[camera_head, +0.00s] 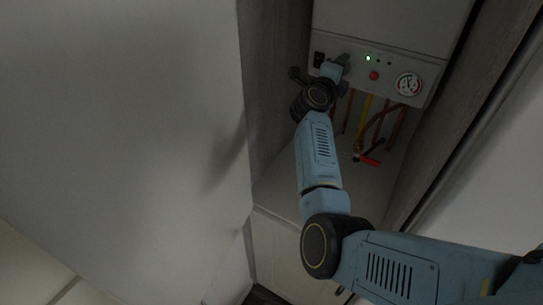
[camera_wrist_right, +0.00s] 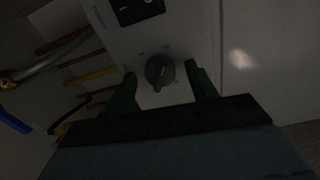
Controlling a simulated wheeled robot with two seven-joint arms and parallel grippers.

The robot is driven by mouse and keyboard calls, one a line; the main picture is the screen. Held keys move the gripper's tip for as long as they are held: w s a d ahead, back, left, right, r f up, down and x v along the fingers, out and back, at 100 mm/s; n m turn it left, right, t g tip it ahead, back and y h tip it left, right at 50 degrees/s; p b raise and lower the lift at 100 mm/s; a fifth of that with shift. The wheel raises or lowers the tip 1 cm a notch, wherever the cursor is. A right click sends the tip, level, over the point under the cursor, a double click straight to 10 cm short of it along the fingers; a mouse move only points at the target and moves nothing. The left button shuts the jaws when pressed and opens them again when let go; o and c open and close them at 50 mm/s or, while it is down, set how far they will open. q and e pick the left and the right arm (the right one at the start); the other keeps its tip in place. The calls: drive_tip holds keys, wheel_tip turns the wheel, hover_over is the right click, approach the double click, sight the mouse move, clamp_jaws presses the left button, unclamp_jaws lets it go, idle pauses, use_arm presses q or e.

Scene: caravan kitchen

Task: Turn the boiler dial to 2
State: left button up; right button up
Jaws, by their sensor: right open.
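The boiler (camera_head: 393,22) is a white box on the wall at the top of the head view, with a control strip along its lower part. The boiler dial (camera_wrist_right: 160,71) is a round grey knob in the right wrist view, with small marks around it that are too dark to read. My right gripper (camera_wrist_right: 162,82) is open, its two green fingers on either side of the dial; I cannot tell whether they touch it. In the head view my right gripper (camera_head: 342,62) is at the left part of the strip and hides the dial. My left gripper is not in view.
The strip also carries a black switch (camera_wrist_right: 137,10), a lit green lamp (camera_head: 368,58), a red button (camera_head: 374,76) and a pressure gauge (camera_head: 408,84). Pipes and a red valve handle (camera_head: 371,161) sit below. Cupboard walls stand close on both sides.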

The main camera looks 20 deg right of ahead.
drive_tip(key=s+a+r+m+t+h+b, duration=0.15)
drive_tip(key=s+a+m+t+b, duration=0.35)
drive_tip(key=s+a+m+b, duration=0.5)
drive_tip(key=s+a+f+n+t+y, duration=0.1)
drive_tip(key=s+a+f+n+y, duration=0.1)
drive_tip(key=a+f+n+y, duration=0.4)
drive_tip(key=s+a+f+n+t+y, duration=0.2)
drive_tip(key=a+f+n+y, duration=0.5)
drive_tip(key=n+y, duration=0.6)
drive_tip(key=shift+s+a+n+y, duration=0.15)
drive_tip(key=shift+a+n+y, duration=0.3)
drive_tip(key=shift+n, duration=3.75)
